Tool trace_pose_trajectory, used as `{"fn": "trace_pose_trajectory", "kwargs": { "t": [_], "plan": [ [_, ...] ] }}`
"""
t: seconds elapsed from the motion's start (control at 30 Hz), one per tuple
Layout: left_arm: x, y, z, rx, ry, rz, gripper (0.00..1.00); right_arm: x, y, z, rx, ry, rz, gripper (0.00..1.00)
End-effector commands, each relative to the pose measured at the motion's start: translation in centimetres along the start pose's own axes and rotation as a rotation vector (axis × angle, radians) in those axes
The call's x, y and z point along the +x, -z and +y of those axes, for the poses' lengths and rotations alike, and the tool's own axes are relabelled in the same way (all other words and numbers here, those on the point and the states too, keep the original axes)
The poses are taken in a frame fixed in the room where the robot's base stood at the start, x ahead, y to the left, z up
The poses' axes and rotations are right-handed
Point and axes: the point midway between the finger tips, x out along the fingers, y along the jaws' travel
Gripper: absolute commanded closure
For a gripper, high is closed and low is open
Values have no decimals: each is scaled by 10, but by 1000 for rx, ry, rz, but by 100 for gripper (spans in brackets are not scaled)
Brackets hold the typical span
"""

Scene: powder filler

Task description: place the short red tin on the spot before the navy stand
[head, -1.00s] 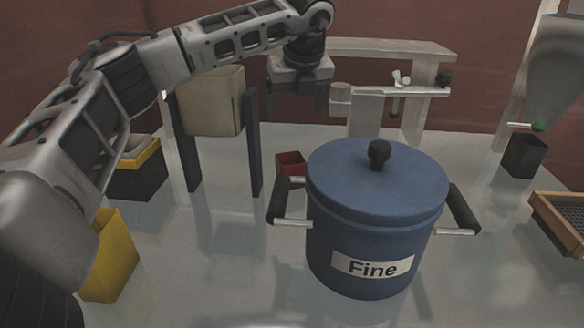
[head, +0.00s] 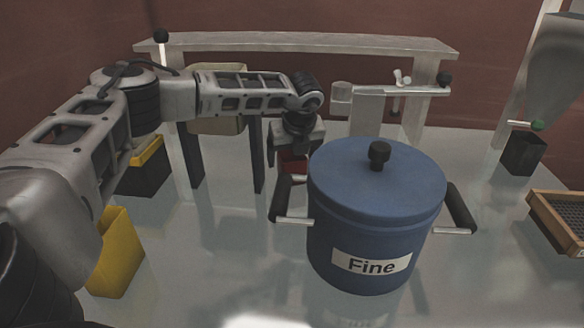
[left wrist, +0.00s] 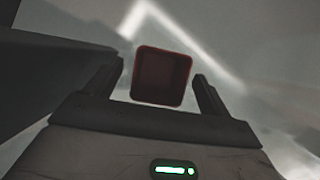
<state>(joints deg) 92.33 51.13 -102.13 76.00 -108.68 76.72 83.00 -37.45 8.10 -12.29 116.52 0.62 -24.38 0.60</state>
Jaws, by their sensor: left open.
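The short red tin (head: 294,164) stands on the bench behind and left of the blue pot, partly hidden by my left gripper (head: 294,158). In the left wrist view the tin (left wrist: 162,77) is square and open-topped. It shows between the two spread fingers of my left gripper (left wrist: 157,88), with a gap on each side. The gripper is open and points down over the tin. The navy stand (head: 257,157) has dark legs and carries a beige hopper (head: 217,124), left of the tin, partly behind my left arm. I cannot make out a marked spot. My right gripper is not in view.
The blue pot (head: 375,235) labelled "Fine" stands close in front of the tin, its left handle (head: 281,197) near my gripper. Yellow (head: 118,250) and black (head: 145,178) bins stand left. A black cup (head: 523,153) and wooden tray (head: 560,220) stand right. Bench before the stand is clear.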

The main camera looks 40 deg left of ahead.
Motion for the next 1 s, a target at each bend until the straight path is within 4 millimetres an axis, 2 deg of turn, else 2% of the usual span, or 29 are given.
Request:
{"fn": "trace_pose_trajectory", "kwargs": {
  "t": [0.13,0.37,0.47,0.5,0.57,0.63,0.67,1.0],
  "plan": [
    [13,0,0,0,-1,0,18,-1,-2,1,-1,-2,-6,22],
    [14,0,0,0,1,-1,18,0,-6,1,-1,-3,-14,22],
    [14,0,0,0,1,-1,43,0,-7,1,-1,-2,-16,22],
    [14,0,0,0,1,-1,54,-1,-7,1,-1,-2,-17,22],
    [14,0,0,0,1,-1,69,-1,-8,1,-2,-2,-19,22],
    [13,0,0,0,1,-1,69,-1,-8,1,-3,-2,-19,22],
    [13,0,0,0,1,-1,72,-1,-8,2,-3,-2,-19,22],
    [6,-4,-1,-2,4,-2,72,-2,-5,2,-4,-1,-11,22]
  ]
}}
